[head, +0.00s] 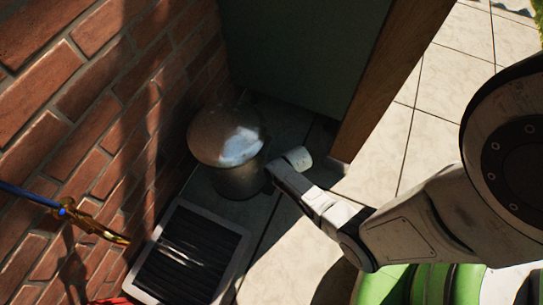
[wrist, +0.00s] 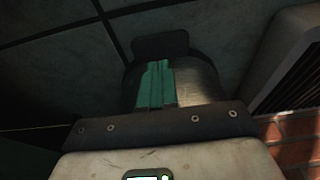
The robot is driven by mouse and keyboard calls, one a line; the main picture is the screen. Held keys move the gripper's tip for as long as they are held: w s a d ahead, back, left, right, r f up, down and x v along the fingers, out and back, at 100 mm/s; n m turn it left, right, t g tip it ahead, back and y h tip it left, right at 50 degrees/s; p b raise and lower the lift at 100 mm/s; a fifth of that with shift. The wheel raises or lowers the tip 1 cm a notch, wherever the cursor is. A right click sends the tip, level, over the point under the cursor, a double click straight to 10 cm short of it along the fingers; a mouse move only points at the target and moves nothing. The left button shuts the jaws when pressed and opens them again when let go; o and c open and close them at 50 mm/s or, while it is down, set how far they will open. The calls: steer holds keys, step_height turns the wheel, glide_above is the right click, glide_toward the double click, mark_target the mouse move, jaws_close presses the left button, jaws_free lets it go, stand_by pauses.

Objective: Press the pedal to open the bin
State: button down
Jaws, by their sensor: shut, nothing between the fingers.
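The bin (head: 238,180) is a small metal cylinder with a domed, shiny lid (head: 225,135) that looks closed. It stands on dark-shaded floor tiles in the corner by the brick wall. My gripper (head: 272,168) reaches in from the right, close beside the bin's lower body. In the wrist view my gripper (wrist: 156,85) shows two teal fingers shut together with nothing between them. The bin's curved metal side (wrist: 197,82) is behind them. A dark flat plate (wrist: 160,45), apparently the pedal, shows just beyond the fingertips. I cannot tell whether they touch it.
A floor grate in a pale frame (head: 236,265) lies in front of the bin. The brick wall (head: 80,110) with a brass tap (head: 95,226) is on the left. A dark green panel with a wooden edge (head: 385,85) stands behind. Sunlit tiles (head: 445,75) are open at right.

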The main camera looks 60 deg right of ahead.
mark_target(271, 185)
steer(key=shift+b+x, duration=3.15)
steer(key=shift+x, duration=0.05)
